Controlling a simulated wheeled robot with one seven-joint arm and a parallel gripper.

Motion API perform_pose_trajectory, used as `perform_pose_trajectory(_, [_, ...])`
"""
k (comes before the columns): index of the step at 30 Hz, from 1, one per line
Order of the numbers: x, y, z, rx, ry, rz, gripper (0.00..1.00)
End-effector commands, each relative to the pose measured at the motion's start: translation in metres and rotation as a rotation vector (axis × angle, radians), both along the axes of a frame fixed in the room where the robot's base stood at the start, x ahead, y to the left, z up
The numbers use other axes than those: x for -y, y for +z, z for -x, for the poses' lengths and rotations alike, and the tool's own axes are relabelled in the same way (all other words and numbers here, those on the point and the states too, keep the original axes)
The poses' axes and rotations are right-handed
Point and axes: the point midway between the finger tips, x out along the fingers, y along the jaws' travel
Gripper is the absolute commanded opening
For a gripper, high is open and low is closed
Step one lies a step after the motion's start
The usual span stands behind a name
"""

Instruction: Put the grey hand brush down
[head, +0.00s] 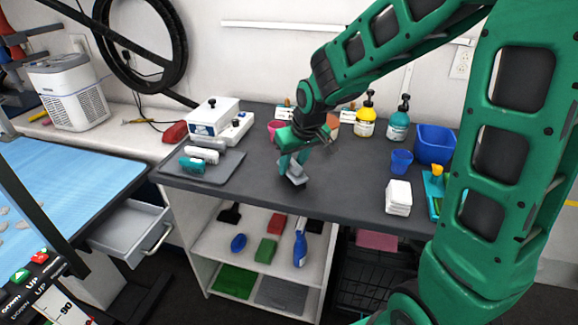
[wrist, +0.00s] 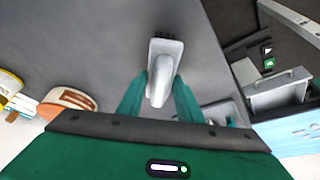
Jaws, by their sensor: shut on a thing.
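The grey hand brush (head: 294,172) is in my gripper (head: 291,158), over the dark grey counter (head: 335,180) in the head view. In the wrist view the grey brush (wrist: 164,56) lies between the two green fingers of my gripper (wrist: 160,95), which are shut on its handle. Its broad head points away from the palm, with dark bristles at the far end. The brush is close to the counter top; I cannot tell whether it touches.
A grey mat (head: 225,170) with several grooming tools lies left. Yellow (head: 365,118) and teal (head: 399,122) pump bottles, a blue cup (head: 401,161), a blue bin (head: 434,145) and white cloths (head: 399,196) stand right. The counter around the brush is clear. An open drawer (head: 130,232) is at left.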

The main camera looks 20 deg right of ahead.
Motion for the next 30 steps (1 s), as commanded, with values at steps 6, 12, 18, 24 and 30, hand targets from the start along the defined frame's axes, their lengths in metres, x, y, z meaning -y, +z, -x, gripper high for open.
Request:
perform_pose_trajectory(6, [0.000,-0.006,0.000,0.001,0.000,0.000,0.15])
perform_pose_trajectory(12, [0.000,-0.007,0.000,0.000,0.000,0.000,0.15])
perform_pose_trajectory(18, [0.000,-0.007,0.000,0.000,-0.001,0.000,0.51])
perform_pose_trajectory(24, [0.000,-0.006,0.000,0.001,-0.001,-0.001,0.51])
perform_pose_trajectory(30, [0.001,0.009,0.005,0.004,-0.001,0.000,0.51])
